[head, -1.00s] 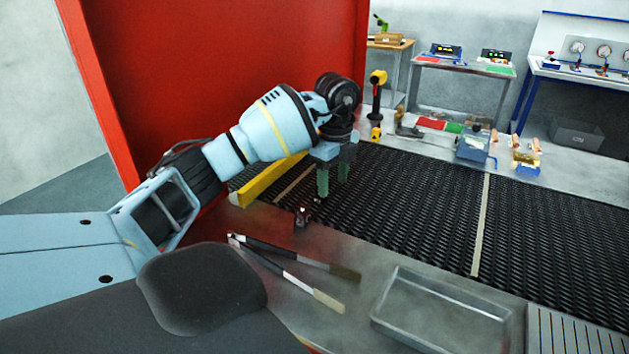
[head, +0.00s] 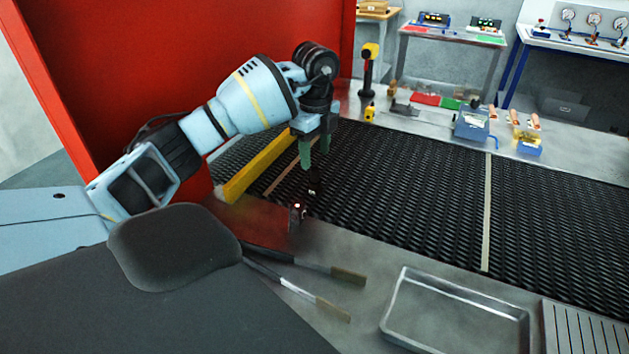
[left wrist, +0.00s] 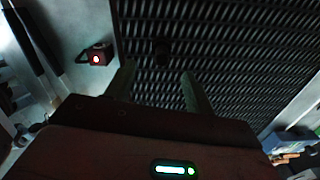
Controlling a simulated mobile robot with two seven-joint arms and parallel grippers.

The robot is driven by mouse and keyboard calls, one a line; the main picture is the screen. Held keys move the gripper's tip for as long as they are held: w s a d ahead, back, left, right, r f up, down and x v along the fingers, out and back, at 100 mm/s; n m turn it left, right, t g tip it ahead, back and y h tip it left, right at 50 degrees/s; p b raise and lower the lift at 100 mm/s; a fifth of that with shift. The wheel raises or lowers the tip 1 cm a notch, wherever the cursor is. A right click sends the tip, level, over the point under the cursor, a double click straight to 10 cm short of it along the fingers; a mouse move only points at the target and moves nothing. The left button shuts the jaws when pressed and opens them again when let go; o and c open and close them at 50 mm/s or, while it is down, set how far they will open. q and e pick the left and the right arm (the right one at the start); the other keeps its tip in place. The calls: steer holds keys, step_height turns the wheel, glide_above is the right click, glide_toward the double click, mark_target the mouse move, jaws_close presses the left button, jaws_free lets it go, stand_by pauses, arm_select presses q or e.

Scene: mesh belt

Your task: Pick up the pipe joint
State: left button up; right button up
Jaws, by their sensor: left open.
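A small dark piece, which looks like the pipe joint (head: 313,187), sits on the black mesh belt (head: 410,190) near its front left edge. It also shows as a dark lump in the left wrist view (left wrist: 161,52), ahead of the fingertips and between their lines. Its exact shape is too dark to tell. My left gripper (head: 316,163) is open and empty, fingers pointing down, above and slightly behind the piece in the head view. Its two greenish fingers also show in the left wrist view (left wrist: 157,72). My right gripper is not in view.
A small device with a red light (head: 297,217) stands on the metal edge near the piece. A yellow bar (head: 258,166) and red panel (head: 200,70) are at left. Two tong-like tools (head: 315,298) and a metal tray (head: 455,320) lie in front. The belt's middle is clear.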

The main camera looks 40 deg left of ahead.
mark_target(315, 168)
arm_select(q)
steer(key=shift+w+a+f, duration=0.1)
steer(key=shift+a+f, duration=0.05)
steer(key=shift+f, duration=1.65)
steer(key=shift+a+f, duration=0.15)
steer(key=shift+f, duration=1.6)
jaws_close()
